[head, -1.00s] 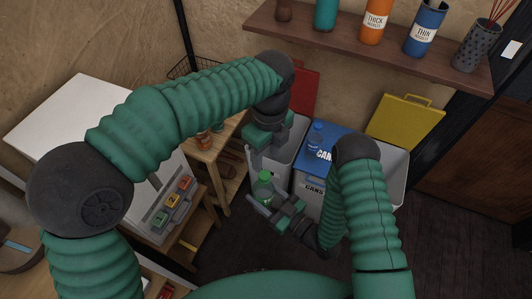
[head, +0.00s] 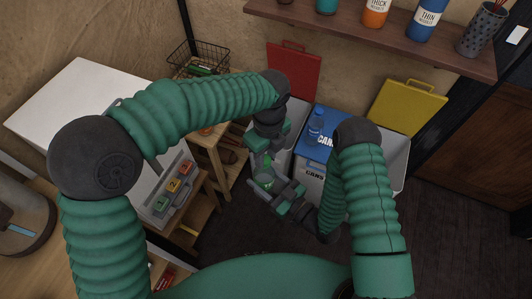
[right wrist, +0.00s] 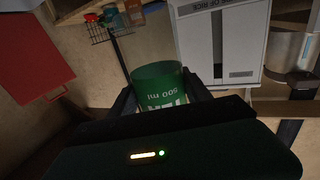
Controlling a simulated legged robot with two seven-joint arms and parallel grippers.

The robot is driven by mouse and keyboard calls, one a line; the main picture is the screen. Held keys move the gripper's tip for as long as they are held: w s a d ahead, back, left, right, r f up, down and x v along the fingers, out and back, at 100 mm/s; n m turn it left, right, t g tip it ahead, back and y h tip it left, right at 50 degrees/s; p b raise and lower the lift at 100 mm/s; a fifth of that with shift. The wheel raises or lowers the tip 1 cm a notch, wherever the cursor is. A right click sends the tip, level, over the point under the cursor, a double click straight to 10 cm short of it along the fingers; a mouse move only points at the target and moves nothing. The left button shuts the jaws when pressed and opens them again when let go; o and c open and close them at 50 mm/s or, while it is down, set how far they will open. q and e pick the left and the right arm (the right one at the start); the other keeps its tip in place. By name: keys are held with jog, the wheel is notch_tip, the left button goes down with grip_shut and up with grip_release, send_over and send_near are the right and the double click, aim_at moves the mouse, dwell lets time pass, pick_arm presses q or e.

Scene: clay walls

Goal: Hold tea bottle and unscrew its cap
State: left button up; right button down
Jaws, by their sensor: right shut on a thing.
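The green tea bottle (head: 264,180) is mostly hidden between my two grippers in the head view. My right gripper (head: 268,188) is shut on it from the side. In the right wrist view the green bottle (right wrist: 160,86) sits between the fingers, with an upside-down "500 ml" print. My left gripper (head: 264,158) points down at the bottle's top, with its fingertips close around or beside the neck. The cap is hidden, and I cannot tell whether the left fingers touch it.
Grey bins with a raised red lid (head: 293,70) and yellow lid (head: 408,107) stand nearby. A wooden shelf (head: 370,38) with canisters hangs above. Dark floor lies below.

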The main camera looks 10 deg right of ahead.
pick_arm(q)
jog(key=shift+d, duration=0.1)
grip_shut()
jog(key=n, duration=1.3)
jog(key=shift+d+r, duration=0.1)
jog(key=n, duration=0.6)
jog(key=shift+n, duration=0.4)
jog(key=n, duration=0.6)
jog(key=shift+w, duration=0.1)
